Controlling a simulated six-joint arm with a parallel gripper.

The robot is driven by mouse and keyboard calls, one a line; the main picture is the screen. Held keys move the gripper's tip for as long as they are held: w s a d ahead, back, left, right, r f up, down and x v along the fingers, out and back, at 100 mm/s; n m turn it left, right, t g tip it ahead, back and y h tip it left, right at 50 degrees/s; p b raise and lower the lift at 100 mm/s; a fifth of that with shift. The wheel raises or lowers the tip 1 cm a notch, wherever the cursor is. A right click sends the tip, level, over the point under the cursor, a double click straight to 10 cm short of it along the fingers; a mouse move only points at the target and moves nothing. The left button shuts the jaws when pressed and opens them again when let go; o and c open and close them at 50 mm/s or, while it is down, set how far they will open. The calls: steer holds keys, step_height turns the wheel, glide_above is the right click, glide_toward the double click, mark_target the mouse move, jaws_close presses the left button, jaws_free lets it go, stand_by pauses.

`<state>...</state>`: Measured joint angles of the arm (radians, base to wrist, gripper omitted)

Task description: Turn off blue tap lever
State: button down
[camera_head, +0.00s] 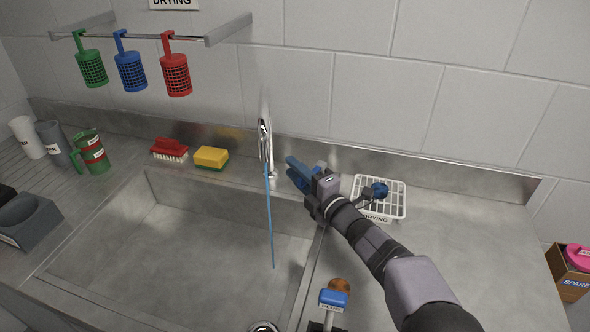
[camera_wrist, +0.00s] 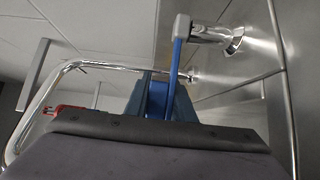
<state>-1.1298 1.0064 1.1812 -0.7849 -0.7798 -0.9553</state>
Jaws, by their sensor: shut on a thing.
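The chrome tap (camera_head: 265,142) stands at the back of the sink (camera_head: 165,240), and a thin blue stream of water (camera_head: 271,220) falls from it into the basin. My gripper (camera_head: 300,175) is just right of the tap, with blue fingers. In the wrist view, the blue tap lever (camera_wrist: 178,52) is a thin bar running down from a chrome fitting into my gripper (camera_wrist: 160,100). The jaws are shut on it. In the head view I cannot separate the lever from the fingers. The curved spout (camera_wrist: 75,66) shows at left in the wrist view.
A white drying rack (camera_head: 391,203) holding a dark blue item stands right of my gripper. A yellow sponge (camera_head: 211,157) and red brush (camera_head: 169,149) lie left of the tap. Coloured baskets (camera_head: 130,72) hang from a rail. A blue-topped plug handle (camera_head: 333,299) stands in front.

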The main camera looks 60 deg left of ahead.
steer(key=shift+w+d+r+n+g+h, duration=0.1)
steer(key=shift+d+r+n+g, duration=0.15)
steer(key=shift+n+g, duration=0.3)
steer(key=shift+d+r+n+g+h, duration=0.1)
steer(key=shift+d+n+g, duration=0.2)
steer(key=shift+g, duration=0.4)
steer(key=shift+w+d+r+n+g+h, duration=0.1)
steer(key=shift+d+r+n+g, duration=0.1)
steer(key=shift+n+g, duration=0.35)
steer(key=c, duration=1.6)
jaws_free()
steer(key=shift+c, duration=0.2)
steer(key=shift+s+f, duration=0.1)
steer(key=shift+d+f, duration=0.1)
steer(key=shift+f, duration=0.05)
steer(key=shift+d+f, duration=0.1)
steer(key=shift+d, duration=0.2)
steer(key=b+v, duration=0.1)
steer(key=v, duration=0.5)
steer(key=shift+d+b, duration=0.3)
steer(key=shift+d, duration=0.05)
steer(key=shift+w, duration=0.25)
